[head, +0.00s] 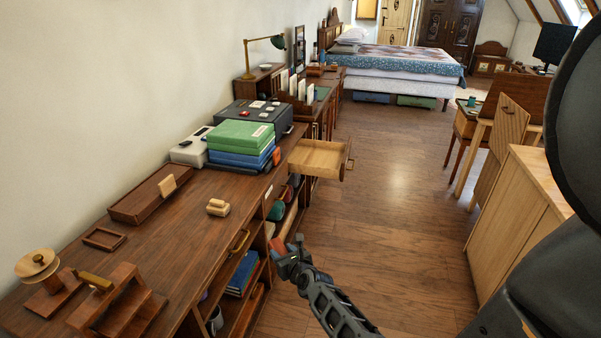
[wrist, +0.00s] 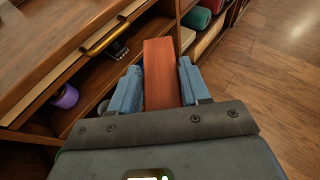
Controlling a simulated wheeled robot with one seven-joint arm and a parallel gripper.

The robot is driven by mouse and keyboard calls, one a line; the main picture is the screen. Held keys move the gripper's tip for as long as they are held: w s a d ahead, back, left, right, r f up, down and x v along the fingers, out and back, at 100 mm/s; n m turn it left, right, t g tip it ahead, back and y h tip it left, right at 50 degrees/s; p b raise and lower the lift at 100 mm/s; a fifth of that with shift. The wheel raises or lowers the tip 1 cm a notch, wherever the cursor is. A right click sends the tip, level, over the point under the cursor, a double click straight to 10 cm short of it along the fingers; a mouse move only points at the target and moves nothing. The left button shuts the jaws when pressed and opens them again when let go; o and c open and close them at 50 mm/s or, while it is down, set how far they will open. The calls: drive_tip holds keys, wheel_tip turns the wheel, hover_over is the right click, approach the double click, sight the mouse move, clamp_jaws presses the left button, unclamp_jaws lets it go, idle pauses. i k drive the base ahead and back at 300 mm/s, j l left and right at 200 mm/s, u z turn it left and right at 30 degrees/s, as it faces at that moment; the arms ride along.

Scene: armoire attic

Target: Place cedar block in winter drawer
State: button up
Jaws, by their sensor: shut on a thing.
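My gripper (head: 283,250) is shut on a reddish-brown wooden block, which looks like the cedar block (wrist: 161,75). The block sits between the blue fingers (wrist: 158,88) in the wrist view and sticks out past their tips. In the head view its end (head: 277,244) shows at the fingertips, in front of the open shelves below the long wooden counter. A light wood drawer (head: 318,158) stands pulled open farther along the counter, beyond my gripper. Its visible inside looks empty. I cannot read a label that names it the winter drawer.
A shut drawer with a brass handle (head: 238,242) is near my gripper. A light cabinet (head: 515,220) stands right; the floor between is clear.

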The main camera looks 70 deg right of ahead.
sight(321, 158)
drive_tip(key=i+l+z, duration=0.25)
drive_tip(key=l, duration=0.3)
drive_tip(key=i+l+z, duration=0.3)
drive_tip(key=i+l, duration=0.3)
drive_tip(key=l, duration=0.25)
drive_tip(key=i+l, duration=0.2)
drive_tip(key=l, duration=0.2)
drive_tip(key=i+l+z, duration=0.1)
drive_tip(key=l, duration=0.35)
drive_tip(key=i+l, duration=0.2)
drive_tip(key=l, duration=0.2)
